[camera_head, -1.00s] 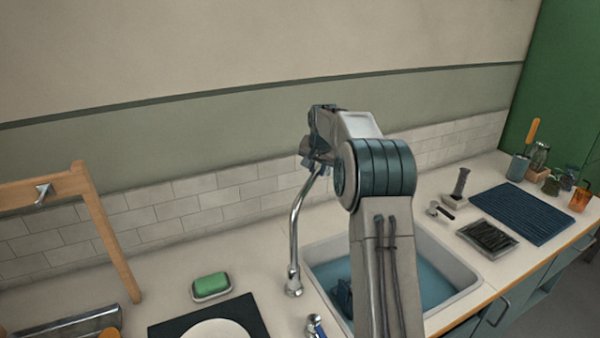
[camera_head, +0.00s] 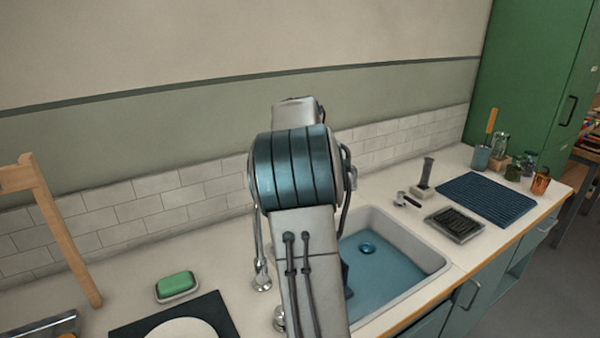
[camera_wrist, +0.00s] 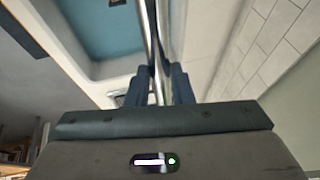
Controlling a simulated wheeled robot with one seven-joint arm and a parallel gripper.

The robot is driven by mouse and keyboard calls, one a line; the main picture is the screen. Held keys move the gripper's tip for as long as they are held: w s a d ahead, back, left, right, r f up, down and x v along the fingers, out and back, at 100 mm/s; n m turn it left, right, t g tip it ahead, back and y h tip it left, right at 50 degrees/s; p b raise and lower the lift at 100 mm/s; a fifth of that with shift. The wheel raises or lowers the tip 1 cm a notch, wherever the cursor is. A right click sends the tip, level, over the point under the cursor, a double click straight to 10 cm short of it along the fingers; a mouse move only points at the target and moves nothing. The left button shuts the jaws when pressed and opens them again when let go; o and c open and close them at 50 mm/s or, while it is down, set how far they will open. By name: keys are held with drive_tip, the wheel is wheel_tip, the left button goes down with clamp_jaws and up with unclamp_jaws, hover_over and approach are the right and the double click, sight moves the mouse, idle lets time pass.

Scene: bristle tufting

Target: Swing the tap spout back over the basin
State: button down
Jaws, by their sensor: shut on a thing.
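The chrome tap (camera_head: 262,268) stands at the left edge of the sink basin (camera_head: 437,262). Its lower pipe rises beside my arm, and the upper spout is hidden behind the arm in the head view. In the wrist view the shiny spout tube (camera_wrist: 153,35) runs down between the fingers of my gripper (camera_wrist: 160,84), which is shut on it. The basin also shows at the upper left of the wrist view (camera_wrist: 100,30). My gripper is hidden in the head view. Where the spout's outlet points cannot be seen.
A green soap on a dish (camera_head: 177,286) and a dark mat (camera_head: 135,325) with a white plate lie left of the tap. A wooden frame (camera_head: 62,225) stands far left. A black tray (camera_head: 455,224), blue ribbed mat (camera_head: 487,197) and bottles stand right of the basin.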

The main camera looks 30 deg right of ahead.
drive_tip(key=shift+s, duration=0.4)
drive_tip(key=c, duration=1.3)
unclamp_jaws()
drive_tip(key=shift+s, duration=0.15)
drive_tip(key=shift+r, duration=0.1)
drive_tip(key=v, duration=1.3)
drive_tip(key=shift+w+a+r+b, duration=0.15)
drive_tip(key=shift+w+r+b, duration=0.05)
drive_tip(key=shift+r+b, duration=0.15)
